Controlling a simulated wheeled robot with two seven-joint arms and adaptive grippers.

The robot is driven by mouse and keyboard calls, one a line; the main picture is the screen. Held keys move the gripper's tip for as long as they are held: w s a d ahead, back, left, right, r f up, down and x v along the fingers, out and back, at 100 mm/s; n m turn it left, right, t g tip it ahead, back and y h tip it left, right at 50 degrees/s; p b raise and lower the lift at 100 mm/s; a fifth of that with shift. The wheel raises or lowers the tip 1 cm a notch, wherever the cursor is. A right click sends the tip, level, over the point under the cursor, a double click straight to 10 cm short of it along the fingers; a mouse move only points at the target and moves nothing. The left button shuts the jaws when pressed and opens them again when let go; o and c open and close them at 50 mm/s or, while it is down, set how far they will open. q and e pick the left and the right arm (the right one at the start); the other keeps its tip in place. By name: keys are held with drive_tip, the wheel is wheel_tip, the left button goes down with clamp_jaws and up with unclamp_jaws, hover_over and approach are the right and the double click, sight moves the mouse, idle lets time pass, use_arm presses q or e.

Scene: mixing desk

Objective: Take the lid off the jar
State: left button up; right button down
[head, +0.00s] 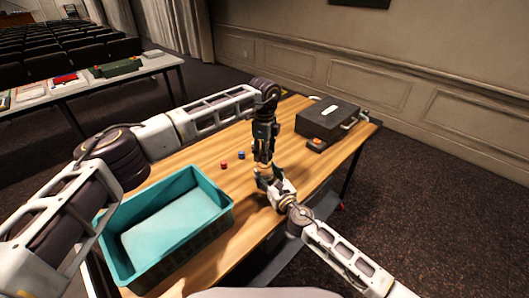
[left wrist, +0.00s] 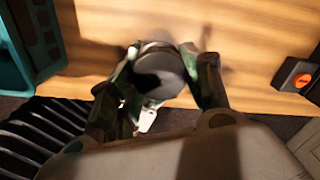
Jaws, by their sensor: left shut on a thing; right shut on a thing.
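The jar's dark round lid (left wrist: 158,72) shows from above in the left wrist view. My left gripper (head: 263,162) points straight down over the table, its fingers shut on the lid from both sides. My right gripper (head: 272,180) comes in from the lower right just below it, shut on the jar. The jar body is mostly hidden by the lid and the fingers. Whether the lid is still seated on the jar I cannot tell. Part of my right gripper (left wrist: 147,118) shows under the lid in the left wrist view.
A teal crate (head: 185,243) stands on the wooden table at the left. A small red block (head: 223,165) and a blue block (head: 241,155) lie behind it. A dark case (head: 327,117) and a box with an orange button (head: 316,144) are at the right end.

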use_arm(q)
drive_tip(key=shift+r, duration=2)
use_arm(e)
drive_tip(key=shift+c, duration=1.9)
unclamp_jaws()
drive_tip(key=shift+s, duration=0.1)
drive_tip(key=shift+v, duration=5.9)
drive_tip(key=shift+d, duration=0.15)
